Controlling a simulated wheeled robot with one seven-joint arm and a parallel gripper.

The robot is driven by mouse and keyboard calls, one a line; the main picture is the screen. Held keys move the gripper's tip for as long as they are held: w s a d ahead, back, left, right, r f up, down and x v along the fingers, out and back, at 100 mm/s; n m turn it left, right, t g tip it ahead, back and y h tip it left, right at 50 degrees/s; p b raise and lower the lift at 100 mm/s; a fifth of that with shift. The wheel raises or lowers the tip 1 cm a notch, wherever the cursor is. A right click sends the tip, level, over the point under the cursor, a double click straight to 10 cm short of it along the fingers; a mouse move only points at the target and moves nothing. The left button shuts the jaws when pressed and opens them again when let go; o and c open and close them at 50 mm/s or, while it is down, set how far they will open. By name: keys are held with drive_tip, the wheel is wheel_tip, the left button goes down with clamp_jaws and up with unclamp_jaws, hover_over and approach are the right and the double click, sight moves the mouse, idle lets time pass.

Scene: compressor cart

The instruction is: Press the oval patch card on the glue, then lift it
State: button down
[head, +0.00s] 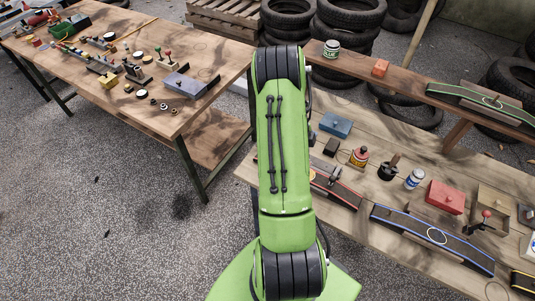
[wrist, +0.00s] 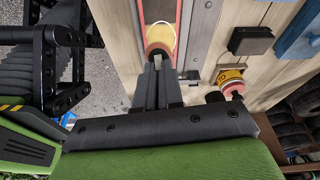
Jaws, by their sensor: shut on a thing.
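In the wrist view my gripper (wrist: 157,62) is shut at the near end of a yellow-edged oval (wrist: 161,33) with a pale middle. An orange-red piece (wrist: 150,48) shows around the fingertips; I take it for the patch card, partly hidden by the fingers. The oval lies over a dark strip with red edges (wrist: 179,40), and I cannot tell whether the card touches the strip or which part is glue. In the head view the red-edged strip (head: 340,188) is partly covered by my green arm, which also hides my gripper.
A red-and-yellow bottle (head: 359,157), a dark pot (head: 388,170), a white-and-blue jar (head: 414,179) and a red box (head: 445,197) stand right of the arm. A blue-edged strip (head: 400,224) lies nearer. A second table (head: 215,60) with small parts stands left.

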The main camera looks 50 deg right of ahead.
drive_tip(key=shift+s+d+r+m+y, duration=0.15)
drive_tip(key=shift+s+d+m, duration=0.1)
drive_tip(key=shift+s+m, duration=0.2)
drive_tip(key=shift+s+d+r+m+y, duration=0.1)
drive_tip(key=shift+s+d+m+y, duration=0.1)
drive_tip(key=shift+s+m, duration=0.25)
wheel_tip(320, 180, down, 6)
drive_tip(key=b, duration=0.3)
drive_tip(key=shift+f+b, duration=0.2)
drive_tip(key=shift+b, duration=0.25)
drive_tip(key=shift+w+f+b, duration=0.1)
drive_tip(key=shift+f+b, duration=0.25)
drive_tip(key=shift+b, duration=0.7)
idle(0.6)
drive_tip(key=shift+a+r, duration=0.1)
idle(0.6)
drive_tip(key=shift+r+p, duration=2.1)
drive_tip(key=shift+r, duration=1.85)
